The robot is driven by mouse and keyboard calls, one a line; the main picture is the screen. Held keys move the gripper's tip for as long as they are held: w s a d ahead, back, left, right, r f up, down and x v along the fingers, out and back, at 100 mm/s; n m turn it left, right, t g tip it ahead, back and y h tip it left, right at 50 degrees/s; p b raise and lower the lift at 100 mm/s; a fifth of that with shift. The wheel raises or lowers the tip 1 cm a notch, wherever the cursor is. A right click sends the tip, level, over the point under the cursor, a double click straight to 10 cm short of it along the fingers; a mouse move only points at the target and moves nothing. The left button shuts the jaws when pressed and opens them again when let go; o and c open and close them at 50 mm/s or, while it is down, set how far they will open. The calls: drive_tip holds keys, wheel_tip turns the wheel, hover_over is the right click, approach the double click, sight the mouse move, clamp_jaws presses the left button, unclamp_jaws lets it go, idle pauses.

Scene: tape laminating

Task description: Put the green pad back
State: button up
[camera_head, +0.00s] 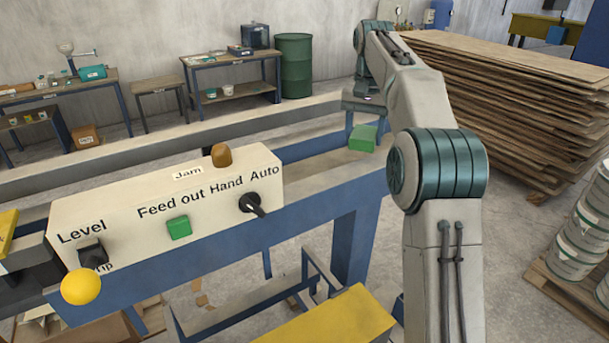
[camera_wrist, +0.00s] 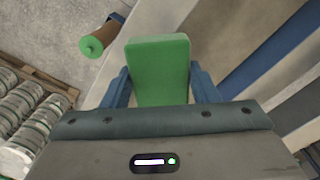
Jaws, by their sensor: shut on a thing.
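The green pad (camera_head: 363,138) is a small green block near the right end of the grey-topped blue frame (camera_head: 318,148). It fills the space between two blue fingers in the wrist view (camera_wrist: 160,62). My gripper (camera_head: 362,122) points down there and is shut on the pad; both fingers show in the wrist view (camera_wrist: 162,85). I cannot tell whether the pad touches the surface below it. The lower part of the pad is hidden by the gripper body in the wrist view.
A cream control panel (camera_head: 165,205) with a green button, black knobs and a brown knob stands at front left. A brown cylinder with a green end (camera_wrist: 103,37) lies near the pad in the wrist view. Stacked boards (camera_head: 510,100) and white buckets (camera_head: 580,235) stand at right.

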drive_tip(key=s+a+p, duration=0.1)
drive_tip(key=a, duration=1.3)
drive_tip(key=shift+n, duration=0.4)
drive_tip(key=shift+s+a+f+b, duration=0.1)
drive_tip(key=shift+f+b, duration=0.05)
drive_tip(key=shift+f, duration=2.2)
drive_tip(key=shift+s+f+b, duration=0.1)
drive_tip(key=shift+f+b, duration=0.05)
drive_tip(key=shift+f, duration=2.15)
drive_tip(key=shift+f, duration=0.15)
drive_tip(key=o, duration=0.9)
